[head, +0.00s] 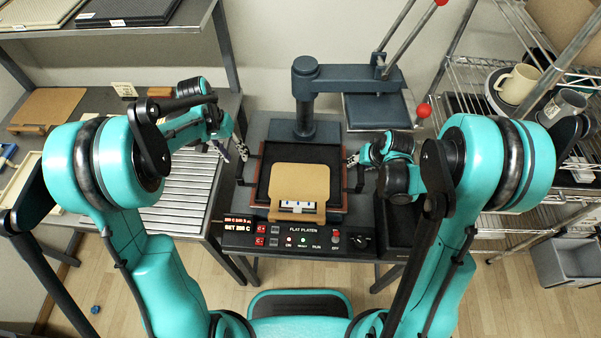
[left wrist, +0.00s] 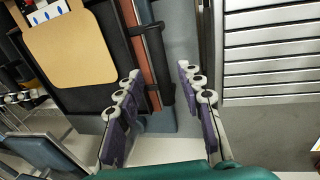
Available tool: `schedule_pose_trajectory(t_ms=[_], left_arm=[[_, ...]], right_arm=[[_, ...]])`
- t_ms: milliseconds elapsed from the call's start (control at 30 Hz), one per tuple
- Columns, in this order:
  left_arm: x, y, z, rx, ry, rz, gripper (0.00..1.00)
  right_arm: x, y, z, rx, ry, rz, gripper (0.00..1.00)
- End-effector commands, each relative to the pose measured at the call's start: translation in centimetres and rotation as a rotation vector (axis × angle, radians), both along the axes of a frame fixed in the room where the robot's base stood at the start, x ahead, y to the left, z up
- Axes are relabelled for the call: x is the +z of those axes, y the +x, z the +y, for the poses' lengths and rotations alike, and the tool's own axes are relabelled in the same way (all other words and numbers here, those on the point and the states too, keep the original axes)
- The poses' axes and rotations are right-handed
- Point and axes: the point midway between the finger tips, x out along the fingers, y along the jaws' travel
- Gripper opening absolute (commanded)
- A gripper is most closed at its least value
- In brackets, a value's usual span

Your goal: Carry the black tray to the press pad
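The black tray (head: 325,155) has a dark floor, reddish-brown side walls and a dark handle at each side. It lies on the flat press bed (head: 336,217), below the press column, and a tan board with a white marked strip (head: 300,184) lies in it. My left gripper (head: 243,151) is by the tray's left handle (left wrist: 153,60). In the left wrist view its fingers (left wrist: 158,70) are apart, with the handle showing between and beyond them; no grip shows. My right gripper (head: 352,160) is by the right handle (head: 359,178); its fingers are too small to read.
The dark upper platen (head: 377,110) is swung out to the right, with red-knobbed levers. A slatted metal rack (head: 185,190) stands left of the press. A wire shelf at right holds a cream mug (head: 517,84) and a grey mug (head: 563,106). A control panel (head: 298,240) fronts the press.

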Motion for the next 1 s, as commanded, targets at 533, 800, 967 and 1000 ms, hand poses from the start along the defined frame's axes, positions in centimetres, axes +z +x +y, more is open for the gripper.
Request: schedule_pose_trajectory(t_ms=[533, 800, 967, 1000], left_arm=[[6.2, 0.1, 1.2, 0.001, 0.0, 0.0, 0.38], [6.1, 0.1, 1.2, 0.001, 0.0, 0.0, 0.38], [6.1, 0.1, 1.2, 0.001, 0.0, 0.0, 0.38], [6.1, 0.1, 1.2, 0.001, 0.0, 0.0, 0.38]], right_arm=[[0.9, -0.4, -0.2, 0.0, 0.0, 0.0, 0.38], [5.3, -2.4, -0.9, -0.002, 0.001, 0.0, 0.38], [7.9, -3.5, -1.3, -0.001, 0.0, 0.0, 0.38], [8.5, -3.8, -1.4, -0.001, 0.0, 0.0, 0.38]])
